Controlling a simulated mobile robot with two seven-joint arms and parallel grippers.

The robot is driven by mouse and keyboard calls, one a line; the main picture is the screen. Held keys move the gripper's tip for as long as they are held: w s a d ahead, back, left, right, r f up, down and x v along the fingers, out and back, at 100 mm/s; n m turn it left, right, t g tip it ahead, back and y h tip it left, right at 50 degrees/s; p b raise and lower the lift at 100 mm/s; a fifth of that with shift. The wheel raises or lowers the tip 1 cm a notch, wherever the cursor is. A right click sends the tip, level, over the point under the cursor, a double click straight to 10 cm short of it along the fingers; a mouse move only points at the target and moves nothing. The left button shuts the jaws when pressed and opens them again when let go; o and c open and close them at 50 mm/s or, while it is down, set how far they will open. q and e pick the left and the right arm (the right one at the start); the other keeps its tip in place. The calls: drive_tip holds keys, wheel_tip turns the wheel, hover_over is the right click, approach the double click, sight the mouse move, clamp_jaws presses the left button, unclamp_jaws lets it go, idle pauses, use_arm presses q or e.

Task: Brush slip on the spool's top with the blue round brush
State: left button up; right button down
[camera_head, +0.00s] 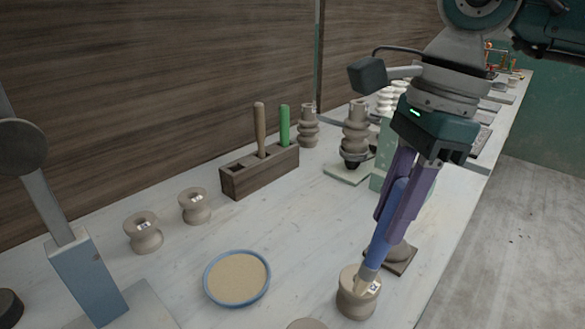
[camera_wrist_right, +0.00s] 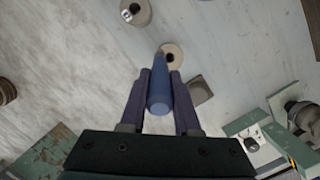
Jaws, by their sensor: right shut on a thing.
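My right gripper (camera_head: 391,222) is shut on the blue round brush (camera_head: 378,252), which points down and slightly left. The brush's pale tip is at the top of a grey-brown clay spool (camera_head: 356,302) at the front right, seemingly touching it. A small white label shows on that spool's top beside the tip. In the right wrist view the blue brush (camera_wrist_right: 159,98) lies between the two purple fingers, its far end over the spool (camera_wrist_right: 173,52). A blue-rimmed dish (camera_head: 208,292) of tan slip stands left of the spool. My left gripper is not in view.
Two other spools (camera_head: 144,238) (camera_head: 195,210) stand at left. A wooden holder (camera_head: 262,178) has a brown-handled and a green-handled tool. A dark square base (camera_head: 404,262) is just behind the brushed spool. A blue block with a post (camera_head: 85,278) is front left.

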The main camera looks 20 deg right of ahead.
drive_tip(key=shift+r, duration=0.1)
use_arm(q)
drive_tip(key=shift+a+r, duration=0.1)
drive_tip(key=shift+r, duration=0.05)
use_arm(e)
drive_tip(key=shift+r, duration=0.25)
drive_tip(key=shift+d, duration=0.1)
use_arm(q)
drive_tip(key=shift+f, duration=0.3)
use_arm(e)
drive_tip(key=shift+s+d, duration=0.15)
drive_tip(key=shift+d, duration=0.85)
use_arm(q)
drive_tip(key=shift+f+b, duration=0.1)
drive_tip(key=shift+b, duration=0.2)
use_arm(e)
drive_tip(key=shift+f, duration=0.1)
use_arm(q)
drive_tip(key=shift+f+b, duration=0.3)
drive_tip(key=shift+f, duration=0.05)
use_arm(e)
drive_tip(key=shift+f, duration=0.3)
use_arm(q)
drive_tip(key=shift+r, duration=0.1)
use_arm(e)
drive_tip(key=shift+r, duration=0.1)
